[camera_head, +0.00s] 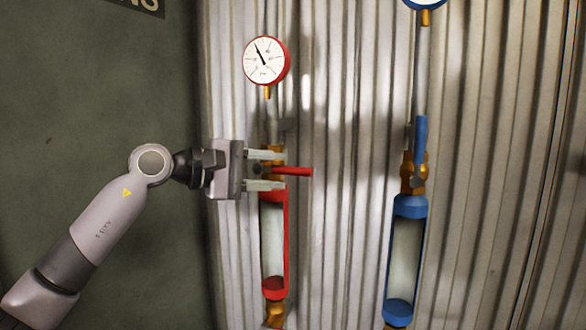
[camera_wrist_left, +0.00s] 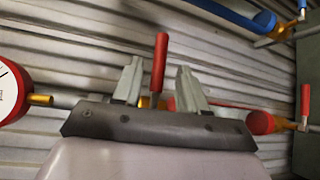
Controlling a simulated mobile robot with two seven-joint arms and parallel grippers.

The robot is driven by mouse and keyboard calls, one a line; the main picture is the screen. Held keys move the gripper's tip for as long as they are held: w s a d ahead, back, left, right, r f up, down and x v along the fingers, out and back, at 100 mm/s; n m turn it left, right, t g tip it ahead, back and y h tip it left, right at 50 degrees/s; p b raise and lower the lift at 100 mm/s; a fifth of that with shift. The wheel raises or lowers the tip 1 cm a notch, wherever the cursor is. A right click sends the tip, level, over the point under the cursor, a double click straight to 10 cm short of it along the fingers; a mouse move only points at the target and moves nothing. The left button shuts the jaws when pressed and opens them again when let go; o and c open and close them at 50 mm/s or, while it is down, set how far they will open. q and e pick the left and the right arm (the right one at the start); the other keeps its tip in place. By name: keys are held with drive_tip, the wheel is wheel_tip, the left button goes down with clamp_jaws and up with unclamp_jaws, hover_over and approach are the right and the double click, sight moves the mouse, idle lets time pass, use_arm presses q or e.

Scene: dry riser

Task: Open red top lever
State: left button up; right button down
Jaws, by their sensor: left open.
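The red top lever (camera_head: 297,172) sits on the brass valve above the red-framed sight glass (camera_head: 273,245). It points sideways to the right, across the pipe. My left gripper (camera_head: 279,170) is open at this valve, one finger above the lever and one below. In the left wrist view the red lever (camera_wrist_left: 159,62) stands between the two spread fingers and reaches past their tips. I see a gap on each side of it there. The lever's base is partly hidden by the gripper. My right gripper is in neither view.
A red-rimmed gauge (camera_head: 266,60) is above the valve. To the right is a blue sight glass (camera_head: 403,255) with an upright blue lever (camera_head: 420,145). Another red lever (camera_wrist_left: 305,101) shows in the left wrist view. Corrugated metal wall (camera_head: 345,130) stands behind.

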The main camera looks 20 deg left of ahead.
sight(288, 171)
use_arm(q)
drive_tip(key=shift+p+x, duration=0.45)
drive_tip(key=shift+x, duration=1.85)
clamp_jaws()
